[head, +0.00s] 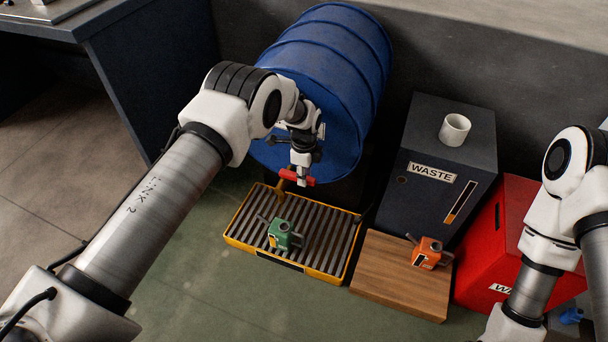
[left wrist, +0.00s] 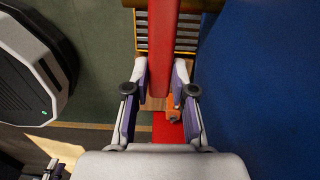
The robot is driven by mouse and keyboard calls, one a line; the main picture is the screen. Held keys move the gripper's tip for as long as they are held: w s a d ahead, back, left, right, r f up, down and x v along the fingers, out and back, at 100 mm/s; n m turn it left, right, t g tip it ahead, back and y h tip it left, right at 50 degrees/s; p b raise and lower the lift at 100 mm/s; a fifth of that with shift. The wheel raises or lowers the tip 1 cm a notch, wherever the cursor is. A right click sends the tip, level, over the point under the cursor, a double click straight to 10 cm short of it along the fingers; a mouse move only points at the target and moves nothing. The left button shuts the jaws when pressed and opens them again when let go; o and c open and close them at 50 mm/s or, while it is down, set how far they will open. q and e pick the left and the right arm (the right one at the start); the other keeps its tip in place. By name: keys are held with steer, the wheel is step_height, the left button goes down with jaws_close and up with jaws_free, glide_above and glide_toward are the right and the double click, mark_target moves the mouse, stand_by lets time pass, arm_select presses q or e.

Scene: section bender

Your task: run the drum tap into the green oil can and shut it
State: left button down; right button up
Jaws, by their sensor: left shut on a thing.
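The blue drum (head: 325,75) lies on its side at the back. Its tap has a red handle (head: 310,179) and a brass-coloured spout (head: 281,188) below. My left gripper (head: 301,166) is at the tap, shut on the red handle. In the left wrist view the handle (left wrist: 164,40) runs between the fingers (left wrist: 161,78). The green oil can (head: 281,236) stands upright on the slatted drip tray (head: 239,232), below and in front of the spout. I cannot tell whether oil is running or how full the can is. My right gripper is out of view.
An orange can (head: 428,252) stands on a wooden board (head: 388,276) right of the tray. Behind it is a dark waste cabinet (head: 425,150) with a white cup (head: 454,130) on top. A red bin (head: 512,225) stands at right. Green floor in front is clear.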

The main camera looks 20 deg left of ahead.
arm_select(q)
steer(key=c, duration=1)
jaws_free()
steer(key=shift+o, duration=0.2)
step_height(320, 180, up, 12)
